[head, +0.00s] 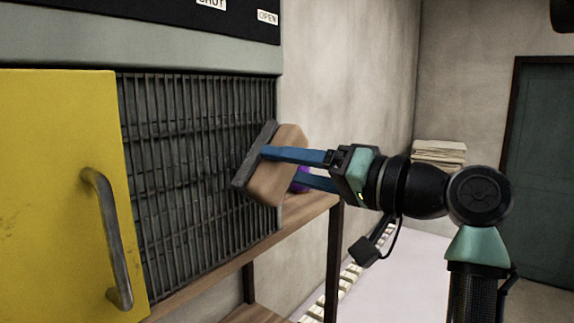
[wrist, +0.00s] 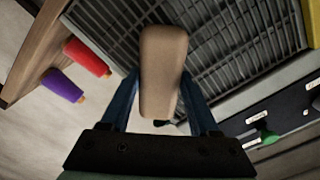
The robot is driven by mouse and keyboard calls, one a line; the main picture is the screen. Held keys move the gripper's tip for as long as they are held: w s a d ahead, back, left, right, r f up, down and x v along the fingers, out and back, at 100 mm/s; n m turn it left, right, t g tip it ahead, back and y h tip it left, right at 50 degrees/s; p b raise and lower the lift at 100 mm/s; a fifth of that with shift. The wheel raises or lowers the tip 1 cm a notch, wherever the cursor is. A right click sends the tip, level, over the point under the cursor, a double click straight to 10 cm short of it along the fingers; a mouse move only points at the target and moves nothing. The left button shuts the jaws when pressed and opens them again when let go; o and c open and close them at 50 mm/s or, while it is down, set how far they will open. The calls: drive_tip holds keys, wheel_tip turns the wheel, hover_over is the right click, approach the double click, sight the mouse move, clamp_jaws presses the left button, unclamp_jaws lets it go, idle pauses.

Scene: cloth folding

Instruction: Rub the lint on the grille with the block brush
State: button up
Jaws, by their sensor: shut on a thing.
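The block brush (head: 277,166) has a tan wooden block and a dark grey pad that faces the grille. My gripper (head: 268,168) is shut on the block, with its blue fingers on either side. The grille (head: 195,160) is a dark metal mesh of vertical and horizontal bars. The brush is at the grille's right part; I cannot tell whether the pad touches it. In the wrist view the block (wrist: 163,70) stands between my fingers in front of the grille (wrist: 225,40). I cannot make out the lint clearly.
A yellow door (head: 55,190) with a metal handle (head: 108,240) stands open at left. A wooden shelf (head: 300,222) runs below the grille. The wrist view shows a red spool (wrist: 87,57) and a purple spool (wrist: 63,86) on it. A labelled black panel (head: 190,12) is above.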

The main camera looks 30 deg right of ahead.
drive_tip(key=shift+b+v, duration=0.3)
drive_tip(key=shift+v, duration=2.6)
drive_tip(key=shift+s, duration=0.1)
drive_tip(key=v, duration=0.3)
